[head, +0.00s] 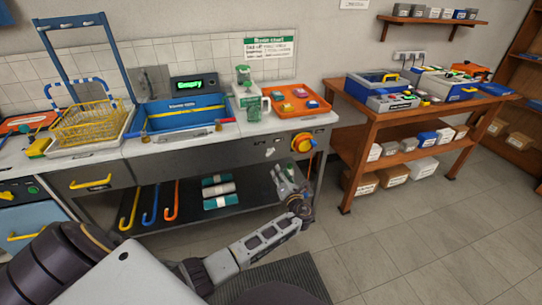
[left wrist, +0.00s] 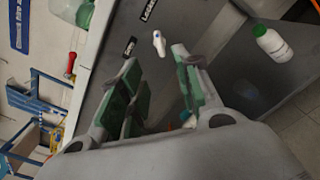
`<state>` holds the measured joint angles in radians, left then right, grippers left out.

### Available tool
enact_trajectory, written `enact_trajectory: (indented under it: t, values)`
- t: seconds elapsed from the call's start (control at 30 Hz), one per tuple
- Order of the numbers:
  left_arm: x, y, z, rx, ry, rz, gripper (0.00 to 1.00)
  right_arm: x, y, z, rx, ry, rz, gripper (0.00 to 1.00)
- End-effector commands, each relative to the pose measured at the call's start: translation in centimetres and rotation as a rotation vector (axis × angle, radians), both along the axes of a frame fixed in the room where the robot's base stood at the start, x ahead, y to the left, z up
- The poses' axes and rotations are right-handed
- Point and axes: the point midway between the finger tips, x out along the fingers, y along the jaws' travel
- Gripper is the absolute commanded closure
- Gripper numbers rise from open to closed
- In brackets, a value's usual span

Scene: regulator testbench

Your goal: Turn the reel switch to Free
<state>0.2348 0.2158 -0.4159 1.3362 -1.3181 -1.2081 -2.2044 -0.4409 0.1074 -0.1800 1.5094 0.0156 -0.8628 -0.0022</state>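The reel switch (head: 270,152) is a small white lever on the grey front panel of the bench, left of the yellow-orange reel (head: 303,142). In the left wrist view the white lever (left wrist: 158,42) sits beside two dark label plates; one seems to read "Locked", the other is too small to read. My left gripper (head: 287,174) is in front of the panel, below and right of the lever in the head view. In the left wrist view its green-padded fingers (left wrist: 157,68) are apart and empty, with the lever just beyond the tips. My right gripper is not in view.
The counter above holds a blue sink (head: 185,118), a yellow dish rack (head: 85,125) and an orange tray (head: 298,100). Hooks and rolled cloths (head: 220,192) are on the dark lower shelf. A wooden table (head: 375,122) stands right, with open floor in front.

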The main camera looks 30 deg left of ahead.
Motion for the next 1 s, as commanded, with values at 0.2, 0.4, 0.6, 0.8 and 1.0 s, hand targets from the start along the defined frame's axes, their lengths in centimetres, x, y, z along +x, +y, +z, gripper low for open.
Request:
enact_trajectory:
  t: [0.2, 0.4, 0.6, 0.8, 1.0]
  values:
    - [0.0, 0.0, 0.0, 0.033, 0.039, 0.000, 0.67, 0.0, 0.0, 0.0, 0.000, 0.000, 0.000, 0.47]
    - [0.0, 0.0, 0.0, 0.033, 0.039, 0.000, 0.67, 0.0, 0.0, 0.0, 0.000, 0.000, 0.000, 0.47]
    - [0.1, 0.2, 0.0, 0.032, 0.039, 0.001, 0.67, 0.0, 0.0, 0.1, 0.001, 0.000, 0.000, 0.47]
    - [0.8, 1.0, 0.0, 0.032, 0.037, 0.001, 0.67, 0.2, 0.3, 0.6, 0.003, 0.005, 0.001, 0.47]
    - [2.1, 2.5, -0.1, 0.032, 0.037, 0.001, 0.67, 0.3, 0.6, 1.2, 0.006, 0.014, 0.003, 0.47]
